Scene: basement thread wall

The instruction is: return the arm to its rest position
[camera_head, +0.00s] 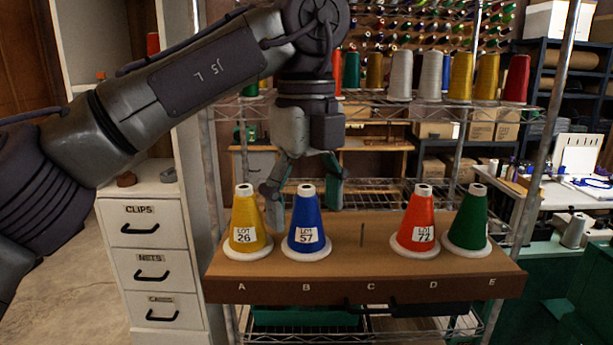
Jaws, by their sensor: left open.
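My left arm reaches in from the left, and its gripper (303,208) points down, open, just behind the blue cone. Its fingers show on both sides of that cone's top; whether they touch it I cannot tell. A wooden shelf board (340,284) is lettered A to E. The yellow cone (246,213), labelled LOT 26, stands upright near A. The blue cone (306,215), labelled LOT 57, stands at B. A bare peg (362,235) shows at C. The red cone (417,216), labelled LOT 72, stands near D, and the green cone (469,213) near E. My right gripper is not in view.
A wire rack (433,106) behind carries a row of thread cones above the board. A drawer cabinet (146,245) stands at left. A metal post (548,115) rises at right before a white table (575,190). Space above C is clear.

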